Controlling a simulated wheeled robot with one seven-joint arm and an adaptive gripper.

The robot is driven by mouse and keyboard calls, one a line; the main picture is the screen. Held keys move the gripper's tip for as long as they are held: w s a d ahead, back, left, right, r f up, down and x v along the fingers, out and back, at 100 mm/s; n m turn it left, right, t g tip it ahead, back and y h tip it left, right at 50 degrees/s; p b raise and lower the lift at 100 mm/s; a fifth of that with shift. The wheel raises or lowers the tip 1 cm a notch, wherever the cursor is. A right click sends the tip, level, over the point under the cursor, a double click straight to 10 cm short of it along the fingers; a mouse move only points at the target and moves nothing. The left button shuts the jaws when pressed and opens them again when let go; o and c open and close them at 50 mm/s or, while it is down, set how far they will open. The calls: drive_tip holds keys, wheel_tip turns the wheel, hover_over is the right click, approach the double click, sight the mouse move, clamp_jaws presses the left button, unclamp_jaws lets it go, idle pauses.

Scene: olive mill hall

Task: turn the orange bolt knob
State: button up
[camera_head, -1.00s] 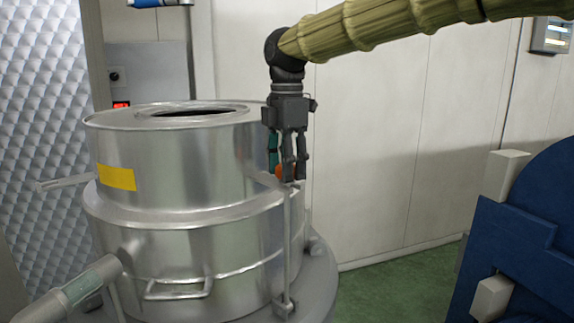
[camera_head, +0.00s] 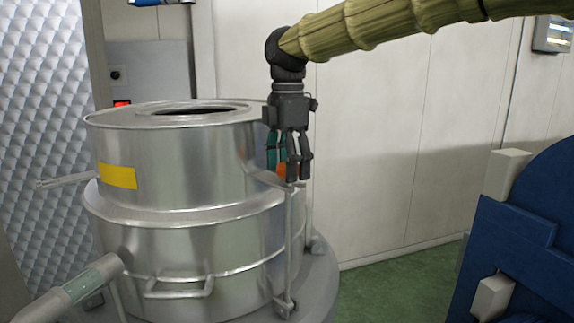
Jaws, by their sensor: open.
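The orange bolt knob (camera_head: 281,170) shows as a small orange patch at the right side of the steel vessel, near the top of a thin upright rod (camera_head: 289,240). My gripper (camera_head: 287,177) points straight down over it, with its fingers open. The fingers hide part of the knob. I cannot tell whether they touch it. A teal part (camera_head: 272,152) shows beside the left finger.
The round steel vessel (camera_head: 180,180) has an open top, a yellow label (camera_head: 117,177), a front handle (camera_head: 178,293) and a pipe at lower left. A blue machine (camera_head: 520,250) stands at right. Green floor between them is clear.

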wheel_tip(320, 180, up, 12)
idle(0.6)
